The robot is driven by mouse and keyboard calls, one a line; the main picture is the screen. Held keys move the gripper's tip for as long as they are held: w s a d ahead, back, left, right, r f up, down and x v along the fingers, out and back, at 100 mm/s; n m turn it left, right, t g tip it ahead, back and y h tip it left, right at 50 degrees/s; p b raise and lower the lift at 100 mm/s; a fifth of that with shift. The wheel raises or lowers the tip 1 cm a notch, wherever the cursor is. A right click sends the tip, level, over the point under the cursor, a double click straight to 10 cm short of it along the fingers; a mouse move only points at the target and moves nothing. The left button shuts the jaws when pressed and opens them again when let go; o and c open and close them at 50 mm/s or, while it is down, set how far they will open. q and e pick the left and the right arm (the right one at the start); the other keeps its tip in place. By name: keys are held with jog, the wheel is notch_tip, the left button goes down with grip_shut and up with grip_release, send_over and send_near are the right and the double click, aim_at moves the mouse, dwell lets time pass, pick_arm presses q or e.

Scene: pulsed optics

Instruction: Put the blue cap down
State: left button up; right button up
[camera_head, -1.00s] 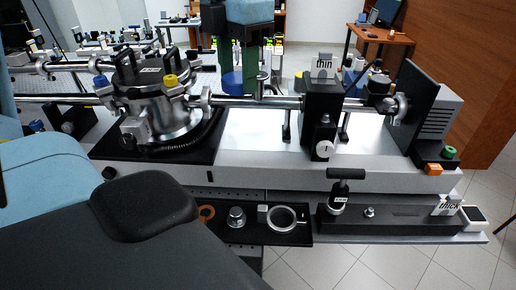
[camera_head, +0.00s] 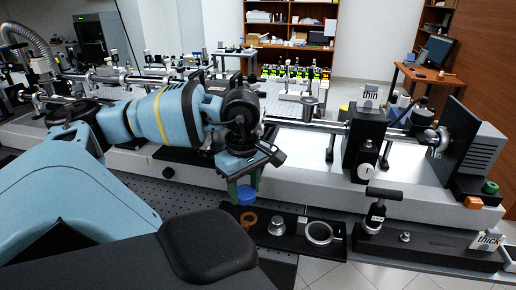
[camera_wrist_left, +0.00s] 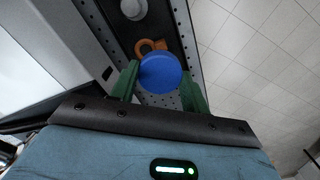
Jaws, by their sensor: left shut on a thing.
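My left gripper (camera_head: 244,188) is shut on the blue cap (camera_head: 246,195) and holds it at the left end of the black tray (camera_head: 290,241). In the left wrist view the blue cap (camera_wrist_left: 160,73) sits between the green fingers of the left gripper (camera_wrist_left: 160,80). An orange ring (camera_head: 249,219) lies on the tray just below the cap in the head view; it also shows behind the cap in the left wrist view (camera_wrist_left: 146,46). I cannot tell whether the cap touches the tray. My right gripper is not in view.
The tray also holds a silver knob (camera_head: 277,226) and a metal ring (camera_head: 318,233). A black rail with a T-handle (camera_head: 384,194) lies to the right.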

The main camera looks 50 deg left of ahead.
pick_arm(q)
jog(key=w+d+f+m, duration=0.1)
jog(key=d+f+m, duration=0.1)
jog(key=d+m, duration=0.1)
jog(key=d+f+m, duration=0.2)
jog(key=d+m, duration=0.1)
jog(key=w+d+f+m, duration=0.1)
jog(key=d+f+m, duration=0.1)
jog(key=d+m, duration=0.1)
jog(key=shift+w+d+f, duration=0.15)
jog(key=shift+w+d, duration=0.05)
jog(key=shift+w, duration=0.15)
jog(key=w+d+f+m, duration=0.1)
jog(key=w+d+m, duration=0.1)
jog(key=d+m, duration=0.8)
jog(key=shift+d+f, duration=0.15)
jog(key=shift+d, duration=0.95)
